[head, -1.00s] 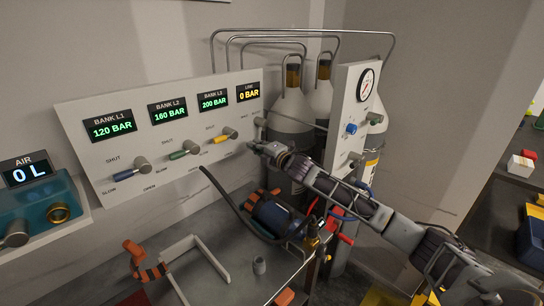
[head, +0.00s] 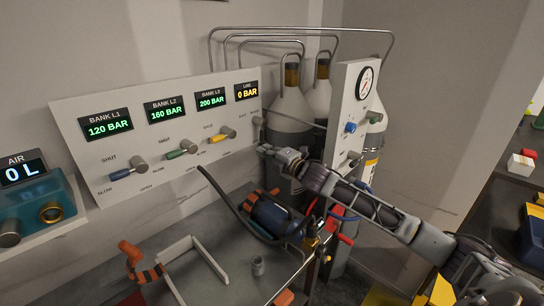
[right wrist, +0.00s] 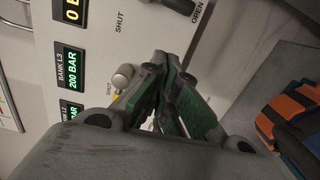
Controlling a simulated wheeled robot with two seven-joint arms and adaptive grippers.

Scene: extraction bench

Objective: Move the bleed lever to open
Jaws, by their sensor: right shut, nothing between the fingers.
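The panel (head: 170,190) carries several levers under lit displays. A grey lever (head: 257,121) below the "LINE 0 BAR" display seems to be the bleed lever; no bleed label is readable. In the right wrist view the dark handle of a lever (right wrist: 180,4) shows at the top edge, between the words SHUT and OPEN, partly cut off. My right gripper (head: 263,150) is just below the grey lever at the panel's right edge, apparently apart from it. Its fingertips (right wrist: 157,62) are together and empty. My left gripper is not in view.
The yellow bank L3 lever (head: 223,135) is left of my gripper; its grey knob (right wrist: 122,77) is close to the fingers. Gas cylinders (head: 290,106) and a gauge panel (head: 345,100) stand behind my right arm. A blue hose-fitted device (head: 270,213) lies below.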

